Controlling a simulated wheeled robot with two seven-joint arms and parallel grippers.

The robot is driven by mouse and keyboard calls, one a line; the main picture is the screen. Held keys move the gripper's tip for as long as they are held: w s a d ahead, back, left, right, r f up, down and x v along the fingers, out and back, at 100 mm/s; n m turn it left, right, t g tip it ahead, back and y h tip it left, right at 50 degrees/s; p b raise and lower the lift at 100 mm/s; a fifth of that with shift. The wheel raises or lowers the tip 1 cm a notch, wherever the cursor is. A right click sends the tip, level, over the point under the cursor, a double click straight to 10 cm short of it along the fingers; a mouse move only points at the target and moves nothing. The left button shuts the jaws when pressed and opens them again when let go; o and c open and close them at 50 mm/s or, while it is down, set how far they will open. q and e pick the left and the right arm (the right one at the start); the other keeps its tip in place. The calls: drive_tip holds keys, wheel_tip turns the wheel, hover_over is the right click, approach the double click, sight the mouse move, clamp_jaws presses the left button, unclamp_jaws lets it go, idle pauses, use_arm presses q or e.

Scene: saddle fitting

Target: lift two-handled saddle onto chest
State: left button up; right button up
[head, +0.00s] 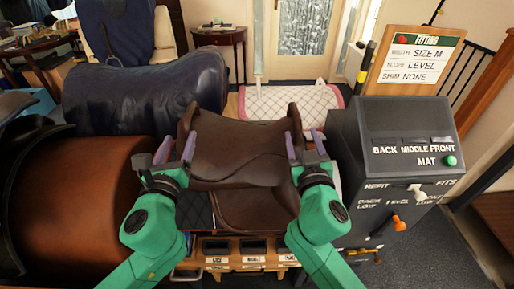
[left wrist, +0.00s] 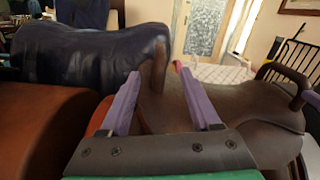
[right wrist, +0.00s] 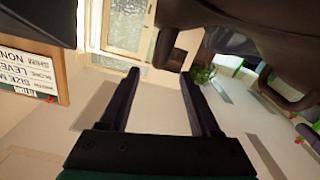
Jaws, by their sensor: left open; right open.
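The brown leather saddle (head: 238,150) is in the middle of the head view, with an upright handle-like end at its left (head: 187,118) and another at its right (head: 294,116). My left gripper (head: 175,146) is open at the left end; in the left wrist view that brown end (left wrist: 154,70) shows between and beyond the fingertips. My right gripper (head: 305,143) is open at the right end; in the right wrist view a brown end piece (right wrist: 168,45) shows just beyond the fingertips. Contact cannot be told. Which thing is the chest is unclear; a dark grey cabinet (head: 350,150) stands at the right.
A wooden drawer unit (head: 250,262) stands below the saddle. An orange-brown padded body (head: 95,200) is at left, a dark blue one (head: 150,90) behind. A white quilted pad (head: 285,101) lies behind the saddle. A sign (head: 412,62) reads SIZE M, LEVEL, NONE.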

sight(189, 114)
use_arm(q)
drive_tip(key=w, duration=1.2)
drive_tip(key=shift+w+d+f, duration=0.1)
drive_tip(key=shift+d, duration=0.25)
use_arm(e)
drive_tip(key=w, duration=1.2)
drive_tip(key=shift+w+d+f, duration=0.1)
drive_tip(key=shift+d+f, duration=0.05)
drive_tip(key=shift+d, duration=0.25)
use_arm(q)
drive_tip(key=c, duration=0.3)
use_arm(e)
drive_tip(key=c, duration=0.3)
use_arm(q)
clamp_jaws()
use_arm(e)
clamp_jaws()
